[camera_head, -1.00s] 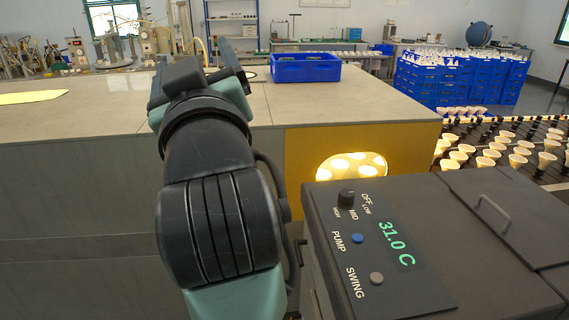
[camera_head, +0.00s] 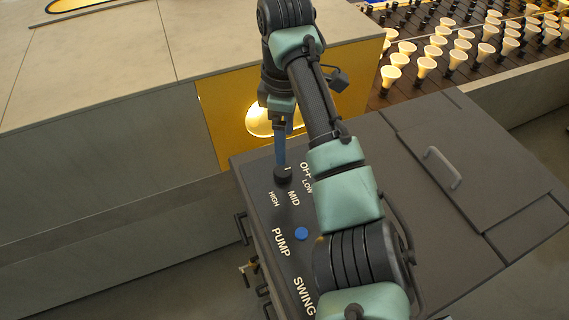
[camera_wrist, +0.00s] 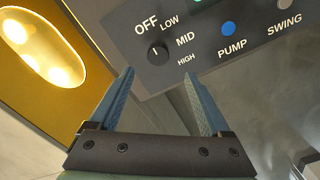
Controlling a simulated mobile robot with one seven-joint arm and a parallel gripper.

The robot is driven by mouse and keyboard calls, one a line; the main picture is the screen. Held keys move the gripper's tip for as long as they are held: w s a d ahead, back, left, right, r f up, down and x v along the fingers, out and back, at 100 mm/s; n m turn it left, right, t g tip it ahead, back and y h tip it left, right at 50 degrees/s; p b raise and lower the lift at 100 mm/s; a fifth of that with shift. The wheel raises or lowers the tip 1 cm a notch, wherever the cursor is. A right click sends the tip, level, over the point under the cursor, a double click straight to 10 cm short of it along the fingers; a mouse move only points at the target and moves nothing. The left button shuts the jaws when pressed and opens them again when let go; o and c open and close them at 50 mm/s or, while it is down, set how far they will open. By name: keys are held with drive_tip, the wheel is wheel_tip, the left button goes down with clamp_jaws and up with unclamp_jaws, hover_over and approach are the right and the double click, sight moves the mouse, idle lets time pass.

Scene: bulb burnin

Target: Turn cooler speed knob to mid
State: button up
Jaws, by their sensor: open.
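The dark round cooler speed knob (camera_wrist: 158,53) sits on the cooler's control panel (camera_head: 262,199), with OFF, LOW, MID and HIGH printed around it. In the head view the knob (camera_head: 283,176) shows a small pale mark on its far side; its exact setting is hard to read. My gripper (camera_wrist: 157,72) is open, with its two blue fingers apart and nothing between them. In the wrist view the knob appears just beyond the fingertips, between their lines. In the head view my gripper (camera_head: 281,160) points down at the knob; contact cannot be told.
A blue PUMP button (camera_head: 301,234) is beside the knob, with the SWING label further along. My arm hides the display in the head view. A yellow panel with a lit opening (camera_head: 262,121) stands behind. The cooler lid has a handle (camera_head: 443,166). Lit bulbs (camera_head: 426,66) stand beyond.

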sight(284, 171)
wheel_tip(284, 171, down, 10)
drive_tip(key=shift+w+r+p, duration=0.1)
drive_tip(key=shift+p, duration=0.8)
drive_tip(key=shift+c, duration=0.4)
clamp_jaws()
